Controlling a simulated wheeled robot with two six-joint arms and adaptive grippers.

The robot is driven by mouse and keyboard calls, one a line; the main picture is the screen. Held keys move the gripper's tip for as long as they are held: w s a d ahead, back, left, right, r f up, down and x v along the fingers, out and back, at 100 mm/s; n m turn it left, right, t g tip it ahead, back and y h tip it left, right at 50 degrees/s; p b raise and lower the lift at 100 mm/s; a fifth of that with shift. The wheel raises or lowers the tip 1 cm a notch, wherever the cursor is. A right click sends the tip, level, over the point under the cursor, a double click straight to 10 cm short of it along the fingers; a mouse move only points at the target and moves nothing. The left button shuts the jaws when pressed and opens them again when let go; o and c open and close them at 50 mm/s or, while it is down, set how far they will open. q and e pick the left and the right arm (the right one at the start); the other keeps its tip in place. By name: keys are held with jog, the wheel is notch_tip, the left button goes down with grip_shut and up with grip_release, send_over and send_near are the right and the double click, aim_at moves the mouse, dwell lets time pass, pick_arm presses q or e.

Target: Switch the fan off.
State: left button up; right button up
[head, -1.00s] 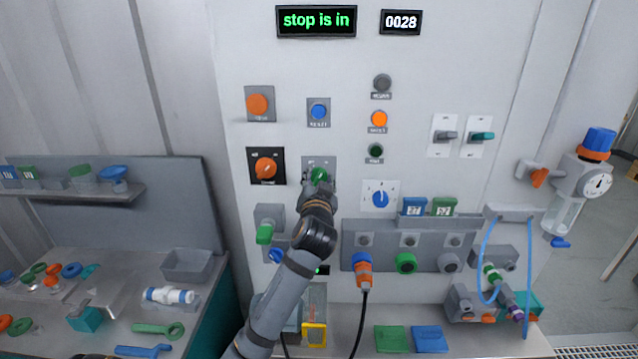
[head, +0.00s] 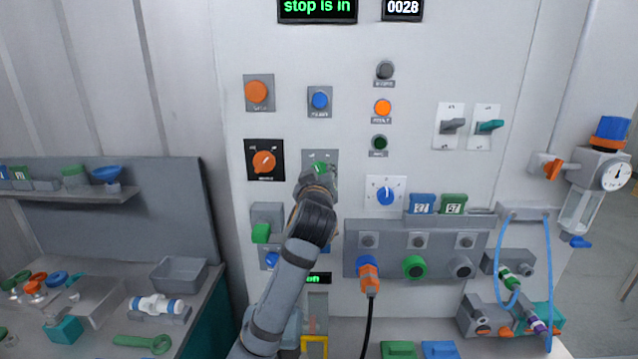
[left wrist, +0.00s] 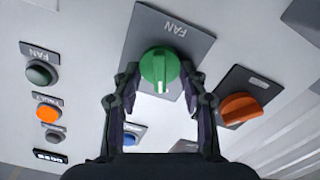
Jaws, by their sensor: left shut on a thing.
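The fan switch is a green knob (head: 319,168) on a grey plate in the middle of the white panel, mostly hidden by my left gripper in the head view. In the left wrist view the knob (left wrist: 160,68) shows under an upside-down FAN label, with a white pointer line running along the picture's vertical. My left gripper (left wrist: 161,80) is shut on this knob, one finger at each side. It also shows in the head view (head: 319,175). A dark green lamp (left wrist: 39,73) labelled FAN looks unlit. My right gripper is not in view.
An orange knob (head: 263,161) on a black plate sits close left of the fan switch. A blue button (head: 320,100) is above it and a blue dial (head: 386,195) to the right. An orange plug (head: 369,276) with a black cable is below.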

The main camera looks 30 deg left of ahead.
pick_arm(q)
jog(key=shift+n+b, duration=0.5)
jog(key=shift+n, duration=0.2)
jog(key=shift+r, duration=0.1)
jog(key=o, duration=1.1)
jog(key=shift+s, duration=0.1)
jog(key=v, duration=0.7)
jog(key=shift+s+d, duration=0.1)
jog(key=shift+s, duration=0.1)
